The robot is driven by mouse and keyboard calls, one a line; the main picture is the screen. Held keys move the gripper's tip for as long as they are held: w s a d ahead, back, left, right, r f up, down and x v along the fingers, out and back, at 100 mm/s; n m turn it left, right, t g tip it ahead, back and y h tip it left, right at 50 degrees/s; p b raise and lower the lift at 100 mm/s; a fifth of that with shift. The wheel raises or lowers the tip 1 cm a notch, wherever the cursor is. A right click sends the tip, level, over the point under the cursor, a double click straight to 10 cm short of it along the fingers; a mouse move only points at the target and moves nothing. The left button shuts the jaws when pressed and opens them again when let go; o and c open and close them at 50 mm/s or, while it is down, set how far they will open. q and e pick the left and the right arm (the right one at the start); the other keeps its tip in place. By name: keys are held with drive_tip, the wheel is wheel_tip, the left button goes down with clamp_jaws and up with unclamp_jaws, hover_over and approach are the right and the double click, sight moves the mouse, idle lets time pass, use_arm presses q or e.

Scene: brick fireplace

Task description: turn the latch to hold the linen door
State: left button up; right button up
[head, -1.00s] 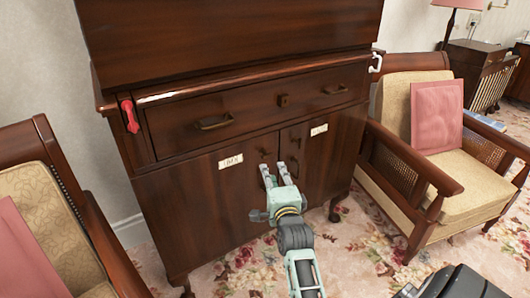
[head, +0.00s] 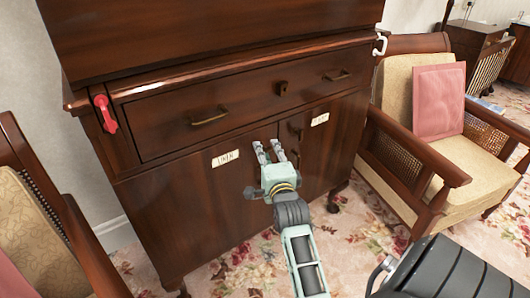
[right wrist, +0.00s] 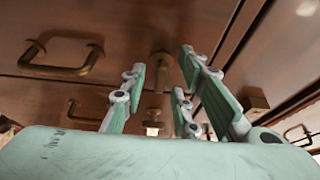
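A dark wood cabinet has two lower doors. The left door (head: 200,200) bears a white label (head: 226,158) that seems to read LINEN; the right door (head: 335,150) has another label (head: 320,119), too small to read. My right gripper (head: 269,148) is at the upper inner part of the left door, near the seam. In the right wrist view, its fingers (right wrist: 163,80) are apart, with a brass fitting (right wrist: 160,65), perhaps the latch, showing between them. Contact cannot be told. My left gripper is out of view.
A drawer (head: 250,98) with brass handles lies above the doors. A red fitting (head: 106,114) hangs at the cabinet's left and a white one (head: 380,43) at its right. Armchairs stand left (head: 50,230) and right (head: 450,140). Floral carpet (head: 350,235) is open in front.

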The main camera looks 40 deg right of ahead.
clamp_jaws()
idle(0.5)
use_arm(q)
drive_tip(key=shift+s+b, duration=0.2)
drive_tip(key=shift+b, duration=0.35)
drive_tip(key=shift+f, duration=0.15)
use_arm(e)
drive_tip(key=n+t+y, duration=0.2)
drive_tip(key=n, duration=0.5)
drive_tip(key=n+t+y, duration=0.2)
drive_tip(key=n, duration=0.6)
drive_tip(key=n+t+y, duration=0.2)
drive_tip(key=n, duration=0.5)
drive_tip(key=shift+d+f, duration=0.3)
drive_tip(key=shift+n, duration=0.4)
